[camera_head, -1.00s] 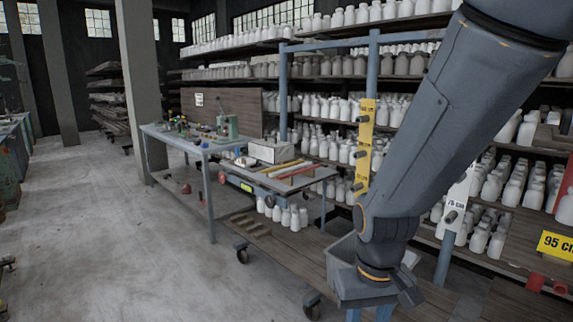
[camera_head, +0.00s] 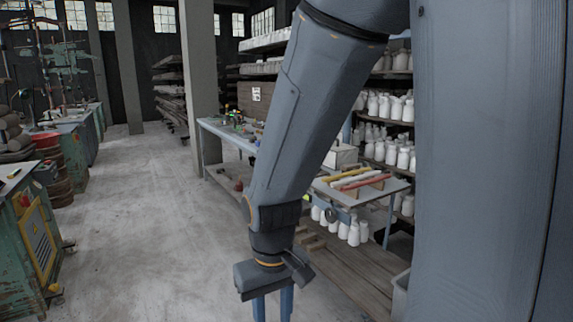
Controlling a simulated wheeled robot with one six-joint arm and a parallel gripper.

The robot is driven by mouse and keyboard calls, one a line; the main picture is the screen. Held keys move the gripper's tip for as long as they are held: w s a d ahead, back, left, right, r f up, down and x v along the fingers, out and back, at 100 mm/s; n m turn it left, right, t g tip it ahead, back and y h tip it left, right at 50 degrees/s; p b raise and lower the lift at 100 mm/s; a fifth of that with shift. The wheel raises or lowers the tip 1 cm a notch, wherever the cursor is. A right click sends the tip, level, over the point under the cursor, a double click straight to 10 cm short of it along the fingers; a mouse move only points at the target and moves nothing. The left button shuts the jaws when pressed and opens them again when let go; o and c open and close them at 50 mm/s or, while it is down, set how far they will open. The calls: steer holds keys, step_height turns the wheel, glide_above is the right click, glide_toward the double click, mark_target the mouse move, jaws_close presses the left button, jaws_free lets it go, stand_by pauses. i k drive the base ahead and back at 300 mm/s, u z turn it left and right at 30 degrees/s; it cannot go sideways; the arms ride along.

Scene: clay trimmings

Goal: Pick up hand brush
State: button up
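My gripper (camera_head: 272,308) hangs at the lower middle of the head view, pointing down. Its two blue fingers are apart, with a gap between them and nothing visible in it. The fingertips are cut off at the bottom edge. I cannot make out a hand brush anywhere. A small worktable (camera_head: 397,186) to the right of my arm holds red, yellow and white strips (camera_head: 356,180) and a pale box (camera_head: 341,156). My arm hides part of the worktables.
A long workbench (camera_head: 222,133) with small items stands behind my arm. Shelves of white bottles (camera_head: 385,104) stand at the right. A green machine (camera_head: 28,245) is at the left. A close grey-blue surface blocks the far right. Bare floor (camera_head: 145,210) lies at centre left.

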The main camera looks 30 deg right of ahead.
mark_target(347, 167)
steer(key=u, duration=0.2)
steer(key=i, duration=1.55)
steer(key=z, duration=0.85)
steer(key=i, duration=0.9)
steer(key=z, duration=1.35)
steer(key=i, duration=0.85)
steer(key=z, duration=0.1)
